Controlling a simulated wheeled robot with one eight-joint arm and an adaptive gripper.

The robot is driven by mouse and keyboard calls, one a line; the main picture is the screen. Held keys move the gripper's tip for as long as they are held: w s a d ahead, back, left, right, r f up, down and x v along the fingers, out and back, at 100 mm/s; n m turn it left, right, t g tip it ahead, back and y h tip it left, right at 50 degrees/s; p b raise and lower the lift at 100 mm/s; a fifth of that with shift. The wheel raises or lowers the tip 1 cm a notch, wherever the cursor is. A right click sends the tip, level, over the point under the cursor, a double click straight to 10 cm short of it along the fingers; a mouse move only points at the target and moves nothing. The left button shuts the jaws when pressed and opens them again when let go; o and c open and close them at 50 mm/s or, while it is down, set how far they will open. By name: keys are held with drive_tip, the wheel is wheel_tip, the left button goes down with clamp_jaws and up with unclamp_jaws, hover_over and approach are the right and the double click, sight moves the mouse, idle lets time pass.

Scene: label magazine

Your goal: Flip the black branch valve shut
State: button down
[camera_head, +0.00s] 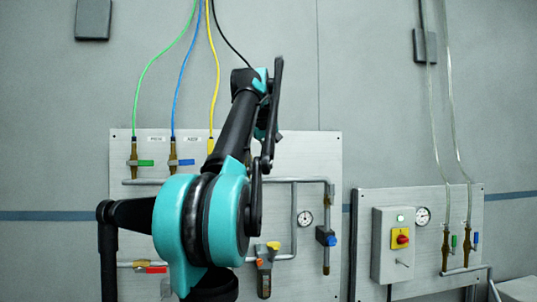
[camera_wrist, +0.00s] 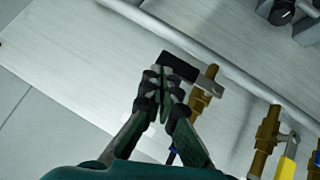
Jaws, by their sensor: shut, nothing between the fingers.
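The black branch valve shows in the wrist view as a short black lever (camera_wrist: 178,67) on a brass body (camera_wrist: 204,92). The lever lies about crosswise to the body, pointing left in the picture. My gripper (camera_wrist: 163,72) is shut and empty, its fingertips right at the lever's left end. I cannot tell whether they touch it. In the head view my arm hides the black valve, and I cannot make out my gripper there.
A brass valve with a yellow lever (camera_wrist: 288,169) stands to the right, its lever about along its body. A grey pipe (camera_wrist: 170,40) runs past the valves. Green (camera_head: 145,163) and blue (camera_head: 186,162) levers stand crosswise on the left panel. A control box (camera_head: 393,268) is on the right panel.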

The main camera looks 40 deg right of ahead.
drive_tip(key=v, duration=1.2)
drive_tip(key=shift+f, duration=0.1)
drive_tip(key=w+a+f+n+y, duration=0.1)
drive_tip(key=w+a+f, duration=0.35)
drive_tip(key=f, duration=0.35)
drive_tip(key=w+a+f+y, duration=0.1)
drive_tip(key=w+a+f, duration=0.3)
drive_tip(key=f, duration=0.5)
drive_tip(key=w+a+f+n+y, duration=0.1)
drive_tip(key=w+a+f, duration=0.1)
drive_tip(key=w+f, duration=0.5)
drive_tip(key=s+a+f+y, duration=0.1)
drive_tip(key=a+f, duration=0.5)
drive_tip(key=f, duration=0.4)
drive_tip(key=s+a+f+y, duration=0.1)
drive_tip(key=a+f, duration=0.5)
drive_tip(key=f, duration=0.4)
drive_tip(key=s+a+f+n, duration=0.1)
drive_tip(key=s+a+f, duration=0.4)
drive_tip(key=f, duration=0.4)
drive_tip(key=s+a+f+g+y, duration=0.1)
drive_tip(key=s+a+f, duration=0.5)
drive_tip(key=s+f, duration=0.2)
drive_tip(key=s+a+f+n+y, duration=0.1)
drive_tip(key=s+a+f, duration=0.4)
drive_tip(key=f, duration=0.5)
drive_tip(key=shift+s+a+f+n+g, duration=0.2)
drive_tip(key=shift+s+f+n+g, duration=0.15)
drive_tip(key=shift+s, duration=0.8)
